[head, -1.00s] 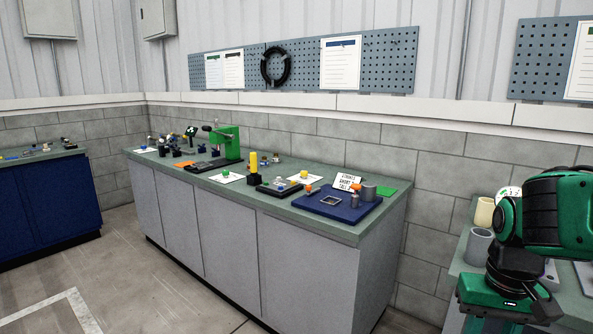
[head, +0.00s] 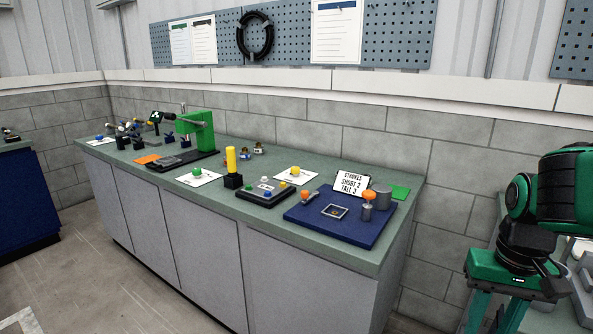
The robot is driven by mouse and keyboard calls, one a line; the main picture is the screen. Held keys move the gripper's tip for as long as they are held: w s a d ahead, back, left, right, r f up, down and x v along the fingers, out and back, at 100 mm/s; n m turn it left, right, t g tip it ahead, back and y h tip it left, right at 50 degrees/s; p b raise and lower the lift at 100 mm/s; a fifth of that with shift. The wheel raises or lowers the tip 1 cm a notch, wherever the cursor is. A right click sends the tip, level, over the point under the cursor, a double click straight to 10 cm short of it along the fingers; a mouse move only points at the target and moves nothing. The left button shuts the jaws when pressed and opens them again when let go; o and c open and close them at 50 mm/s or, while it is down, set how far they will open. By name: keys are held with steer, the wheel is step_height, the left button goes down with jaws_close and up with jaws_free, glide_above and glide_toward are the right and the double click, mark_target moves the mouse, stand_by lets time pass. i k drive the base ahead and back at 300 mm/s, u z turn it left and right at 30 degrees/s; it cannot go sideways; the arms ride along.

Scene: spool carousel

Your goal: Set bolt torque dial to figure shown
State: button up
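No bolt torque dial can be made out for certain in the head view. A small dark display with a light green mark (head: 155,117) stands far back left on the long bench (head: 350,245); its figure is too small to read. A white card (head: 353,186) at the bench's right end reads "STROKES SHORT 2 TALL 3". My gripper (head: 496,326) hangs at the lower right, pointing down, well to the right of the bench. Its two teal fingers look apart with nothing seen between them; their tips are at or past the picture's bottom edge.
A blue mat (head: 310,222) holds orange-topped posts and a small square frame. A button box (head: 264,193), a yellow post (head: 231,160) and a green press (head: 200,130) stand further left. Another worktop with parts lies behind my arm. The floor in front of the bench is clear.

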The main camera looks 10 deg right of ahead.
mark_target(295, 169)
steer(key=u, duration=0.5)
steer(key=k, duration=0.55)
steer(key=u, duration=0.9)
steer(key=k, duration=0.75)
steer(key=u, duration=0.5)
steer(key=i, duration=1.7)
steer(key=z, duration=1)
steer(key=i, duration=1)
steer(key=z, duration=1.1)
steer(key=i, duration=0.55)
steer(key=z, duration=0.3)
